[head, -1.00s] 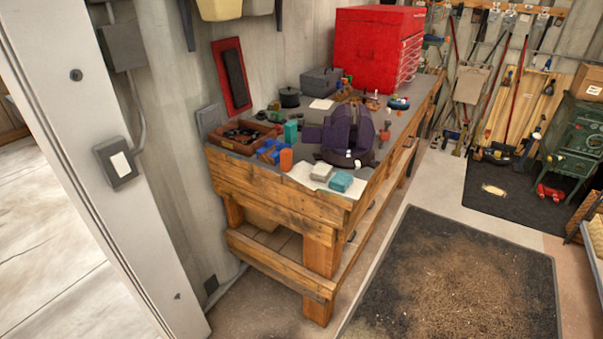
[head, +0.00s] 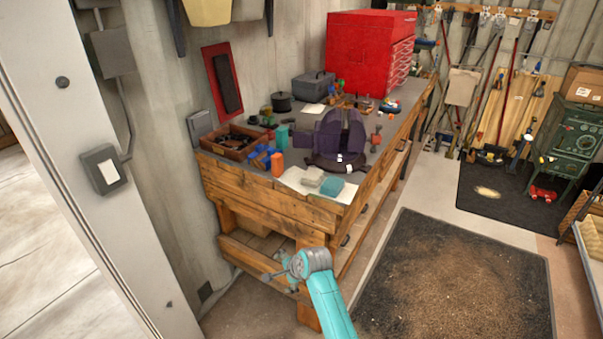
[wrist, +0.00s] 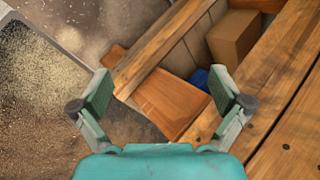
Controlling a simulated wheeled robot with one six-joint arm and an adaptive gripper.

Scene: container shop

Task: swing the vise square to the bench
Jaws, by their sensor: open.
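The vise (head: 328,137) is a dark purple body on a round dark base, standing on the near part of the workbench (head: 262,193) top in the head view. Its angle to the bench edge is hard to judge from here. My gripper (wrist: 163,90) is open and empty in the wrist view, with its two green-padded fingers wide apart. In the head view my gripper is small, low in front of the bench's near end, well below and apart from the vise. The vise is not in the wrist view.
A dark mat (head: 455,285) covers clear floor at right.

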